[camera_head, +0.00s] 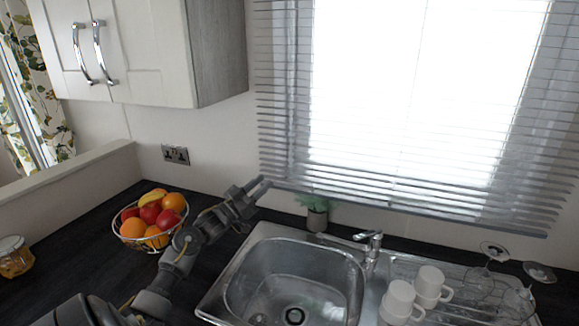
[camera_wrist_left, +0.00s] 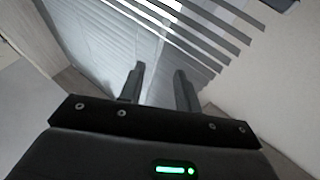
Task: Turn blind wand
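The window blind (camera_head: 284,110) hangs over the bright window with its slats partly open. Its slats also show in the wrist view (camera_wrist_left: 205,35). I cannot make out a separate wand on it in either view. My left gripper (camera_head: 262,185) is at the blind's lower left corner, close to the bottom rail. In the wrist view the two fingers of the left gripper (camera_wrist_left: 158,75) stand apart, with blind and wall behind the gap. No object shows clearly between them. My right gripper is in neither view.
A wire fruit bowl (camera_head: 160,247) stands left of my left arm. A steel sink (camera_head: 245,262) with a tap (camera_head: 370,245), a potted plant (camera_head: 316,215), white mugs (camera_head: 400,297) and glasses lie below the blind. A wall cupboard (camera_head: 150,50) hangs at upper left.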

